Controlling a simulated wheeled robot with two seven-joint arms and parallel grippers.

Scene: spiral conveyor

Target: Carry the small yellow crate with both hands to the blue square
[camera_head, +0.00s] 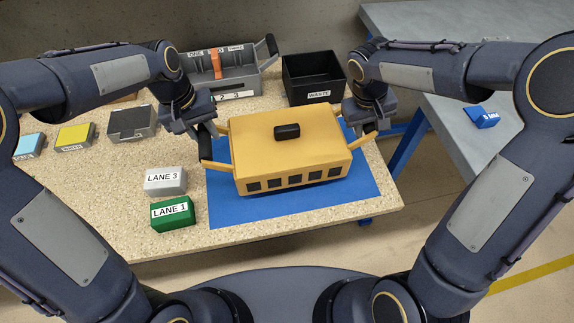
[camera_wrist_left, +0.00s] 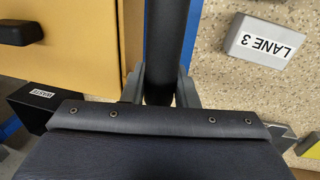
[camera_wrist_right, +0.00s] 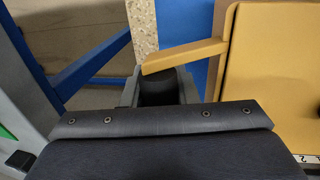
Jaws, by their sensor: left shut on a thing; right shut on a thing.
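The small yellow crate (camera_head: 290,150) has a black knob on top and a row of dark windows along its front. It is over the blue square (camera_head: 350,196), roughly level; I cannot tell whether it rests on it or hangs just above. My left gripper (camera_head: 204,128) is shut on the black grip of the crate's left handle, which also shows in the left wrist view (camera_wrist_left: 165,45). My right gripper (camera_head: 366,118) is shut on the right handle; its yellow arm (camera_wrist_right: 185,55) shows in the right wrist view. The crate hides the middle and back of the square.
A grey block marked LANE 3 (camera_head: 165,182) and a green block marked LANE 1 (camera_head: 172,214) stand left of the square. A grey divided crate (camera_head: 240,80) and a black WASTE bin (camera_head: 314,79) stand behind. A blue block (camera_head: 482,117) lies on the right-hand table.

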